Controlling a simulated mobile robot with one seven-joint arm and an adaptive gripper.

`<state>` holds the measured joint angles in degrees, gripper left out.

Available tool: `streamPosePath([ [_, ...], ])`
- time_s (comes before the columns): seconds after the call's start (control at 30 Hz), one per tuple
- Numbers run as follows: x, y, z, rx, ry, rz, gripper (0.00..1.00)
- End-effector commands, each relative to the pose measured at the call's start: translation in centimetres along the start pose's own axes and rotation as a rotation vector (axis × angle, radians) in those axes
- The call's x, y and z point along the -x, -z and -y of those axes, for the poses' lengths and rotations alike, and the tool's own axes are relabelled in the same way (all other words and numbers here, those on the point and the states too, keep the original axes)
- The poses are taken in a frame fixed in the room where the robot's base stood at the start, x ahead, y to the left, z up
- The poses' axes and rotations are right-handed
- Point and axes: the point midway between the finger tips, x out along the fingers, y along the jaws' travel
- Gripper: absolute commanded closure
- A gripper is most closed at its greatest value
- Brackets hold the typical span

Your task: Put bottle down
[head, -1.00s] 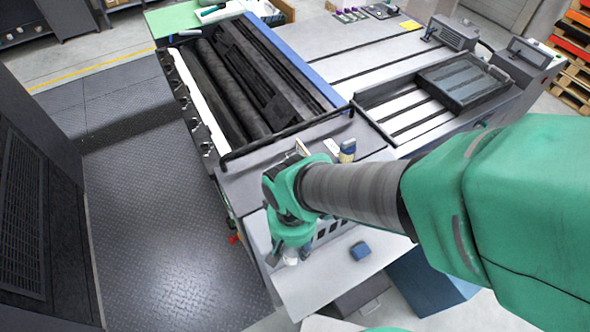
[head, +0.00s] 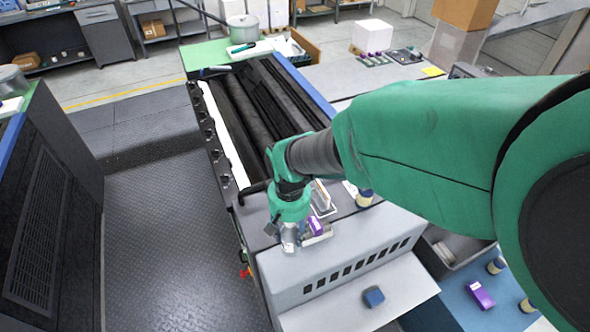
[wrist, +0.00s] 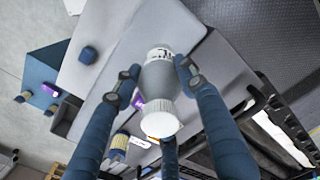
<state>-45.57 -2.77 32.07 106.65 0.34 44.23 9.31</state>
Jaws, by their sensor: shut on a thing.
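My gripper (wrist: 157,76) has its blue fingers closed around a grey bottle (wrist: 160,84) in the wrist view. The bottle has a printed white band and a round white end toward the camera. In the head view my gripper (head: 289,243) hangs at the near left corner of the press's grey top (head: 255,212). The bottle is hard to tell from the gripper there. Whether it touches the surface cannot be told.
A purple item (head: 316,226) in a small tray and a cream bottle (head: 364,198) stand right of my gripper. A blue block (head: 373,297) lies on the lower shelf (head: 405,296). A purple box (head: 480,295) lies on a blue surface. Open floor is at left.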

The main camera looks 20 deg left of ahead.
Motion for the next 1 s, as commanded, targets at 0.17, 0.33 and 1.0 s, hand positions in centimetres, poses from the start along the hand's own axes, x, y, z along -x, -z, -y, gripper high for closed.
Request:
streamPosePath([
  [0.17, 0.1, 0.4, 0.0, 0.001, 0.000, -0.001, 1.00],
  [0.33, 0.1, 0.4, 0.0, 0.001, 0.000, -0.001, 1.00],
  [1.0, -0.5, 6.6, 0.8, 0.001, 0.000, -0.001, 1.00],
])
